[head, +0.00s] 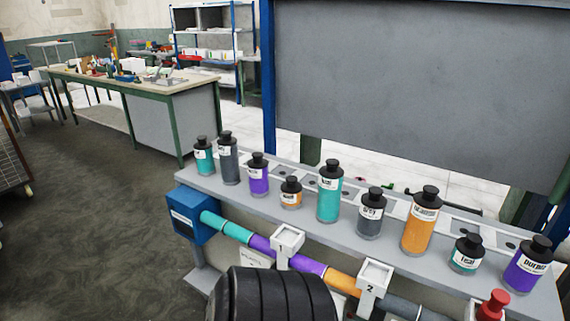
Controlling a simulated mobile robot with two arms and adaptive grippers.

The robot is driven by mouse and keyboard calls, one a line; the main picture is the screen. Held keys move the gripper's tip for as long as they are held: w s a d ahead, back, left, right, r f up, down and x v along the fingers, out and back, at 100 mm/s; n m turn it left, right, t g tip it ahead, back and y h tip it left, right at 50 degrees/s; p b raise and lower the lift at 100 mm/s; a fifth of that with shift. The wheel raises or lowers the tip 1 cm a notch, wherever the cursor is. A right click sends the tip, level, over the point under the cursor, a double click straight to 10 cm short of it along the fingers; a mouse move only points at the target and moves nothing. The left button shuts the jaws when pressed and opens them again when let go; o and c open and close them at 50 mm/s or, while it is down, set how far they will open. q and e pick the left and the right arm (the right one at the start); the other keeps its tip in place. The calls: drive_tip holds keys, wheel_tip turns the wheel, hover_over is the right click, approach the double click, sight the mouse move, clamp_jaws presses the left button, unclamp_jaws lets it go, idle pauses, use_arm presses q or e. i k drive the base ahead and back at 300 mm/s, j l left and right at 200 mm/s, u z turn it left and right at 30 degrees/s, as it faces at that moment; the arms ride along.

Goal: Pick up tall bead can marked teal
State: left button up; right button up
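The tall teal can (329,203) stands upright near the middle of a grey shelf, with a black cap and a white label that seems to read teal. A short orange can (291,195) stands to its left and a grey can (370,217) to its right, both apart from it. Two smaller cans with teal bands are also in the row: one at the far left (204,162) and a short one marked teal (465,260) towards the right. Neither of my grippers is in view.
The shelf (205,183) also holds a tall grey can (228,162), a purple can (258,178), a tall orange can (420,230) and a tall purple can (524,270). A coloured pipe (310,265) runs below its front. A grey panel (420,85) rises behind. Open floor lies left.

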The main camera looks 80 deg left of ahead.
sight(330, 178)
drive_tip(key=u, duration=2.3)
drive_tip(key=i+j+z, duration=0.2)
drive_tip(key=j, duration=0.2)
